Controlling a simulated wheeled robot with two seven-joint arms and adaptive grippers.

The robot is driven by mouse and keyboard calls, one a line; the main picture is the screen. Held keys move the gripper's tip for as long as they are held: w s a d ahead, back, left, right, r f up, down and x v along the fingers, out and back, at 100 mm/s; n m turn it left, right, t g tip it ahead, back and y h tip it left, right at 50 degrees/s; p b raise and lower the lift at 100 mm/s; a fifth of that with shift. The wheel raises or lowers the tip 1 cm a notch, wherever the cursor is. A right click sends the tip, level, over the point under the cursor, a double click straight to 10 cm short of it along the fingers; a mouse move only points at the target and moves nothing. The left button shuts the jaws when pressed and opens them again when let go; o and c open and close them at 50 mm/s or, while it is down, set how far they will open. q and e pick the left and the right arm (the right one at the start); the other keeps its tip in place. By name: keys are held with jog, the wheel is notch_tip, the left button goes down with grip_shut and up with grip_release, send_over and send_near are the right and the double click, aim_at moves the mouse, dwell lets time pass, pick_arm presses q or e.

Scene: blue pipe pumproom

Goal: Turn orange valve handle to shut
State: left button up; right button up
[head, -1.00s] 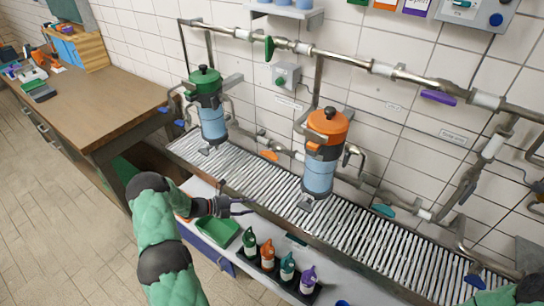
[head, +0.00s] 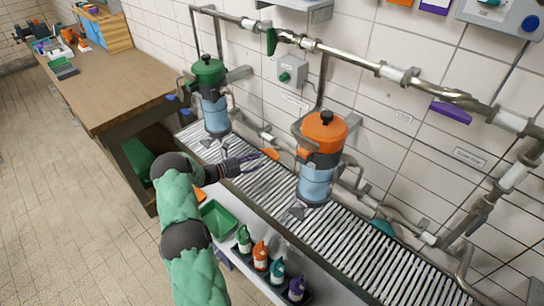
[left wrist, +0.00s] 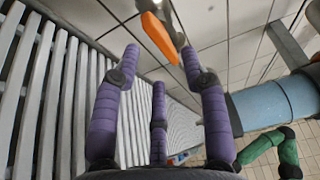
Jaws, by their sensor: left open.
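The orange valve handle (head: 270,154) is a flat lever on the low pipe along the wall, between the green-topped and orange-topped canisters. In the left wrist view it is the orange bar (left wrist: 158,38) at top centre, slanted, just beyond the fingertips. My left gripper (head: 257,163) is open over the slatted grating, with its tips close to the handle's left side. In the left wrist view the purple fingers (left wrist: 160,62) are spread apart with nothing between them. I cannot tell whether any finger touches the handle. My right gripper is out of view.
The orange-topped canister (head: 317,180) stands right of the handle, the green-topped canister (head: 215,115) to its left. Slatted grating (head: 370,245) runs below. Green (head: 271,41), purple (head: 452,112) and teal (head: 384,228) handles sit on other pipe parts. Several bottles (head: 260,256) stand in front.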

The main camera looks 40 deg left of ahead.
aim_at(271, 155)
pick_arm(q)
jog(key=b+x, duration=0.1)
jog(key=x, duration=0.5)
jog(key=shift+w+d, duration=0.15)
jog(key=shift+w, duration=0.1)
grip_shut()
